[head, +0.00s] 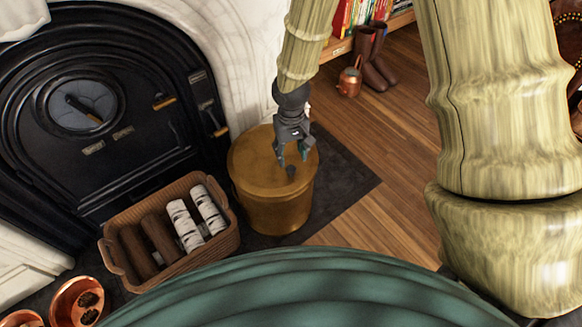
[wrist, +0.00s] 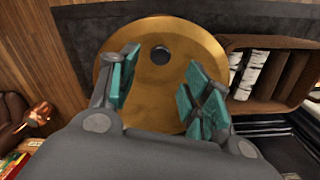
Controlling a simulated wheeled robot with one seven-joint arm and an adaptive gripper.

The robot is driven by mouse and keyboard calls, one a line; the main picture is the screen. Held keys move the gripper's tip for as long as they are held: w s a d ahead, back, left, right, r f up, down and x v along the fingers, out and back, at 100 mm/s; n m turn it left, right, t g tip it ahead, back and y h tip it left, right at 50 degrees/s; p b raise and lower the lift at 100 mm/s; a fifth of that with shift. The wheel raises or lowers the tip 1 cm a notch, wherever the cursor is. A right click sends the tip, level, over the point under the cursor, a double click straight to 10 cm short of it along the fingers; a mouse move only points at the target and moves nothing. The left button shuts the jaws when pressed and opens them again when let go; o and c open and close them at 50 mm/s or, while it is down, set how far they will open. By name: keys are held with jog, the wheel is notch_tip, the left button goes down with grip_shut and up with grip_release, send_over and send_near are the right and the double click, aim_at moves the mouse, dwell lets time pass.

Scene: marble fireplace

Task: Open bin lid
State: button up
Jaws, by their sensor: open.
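The bin (head: 272,205) is a round brass-coloured drum standing on the dark hearth beside the fireplace. Its flat lid (head: 252,160) is on top, and a small dark knob (head: 291,170) stands up from it. The lid (wrist: 150,85) also shows in the wrist view, with the knob (wrist: 159,54) ahead of and between the fingers. My gripper (head: 292,154) is over the lid, pointing down, with its teal fingers apart. In the wrist view my gripper (wrist: 155,80) is open and empty, and the knob is clear of the fingers.
A wicker basket (head: 118,262) with logs stands left of the bin, near the black fireplace (head: 100,120). A copper jug (head: 349,82) and brown boots (head: 372,60) stand behind, by the bookshelf. Copper pots (head: 80,300) are at the lower left. Wooden floor (head: 390,150) to the right is clear.

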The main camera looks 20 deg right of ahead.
aim_at(291, 168)
notch_tip(291, 168, down, 6)
jog(key=shift+f+b, duration=0.25)
jog(key=shift+b, duration=0.65)
grip_shut()
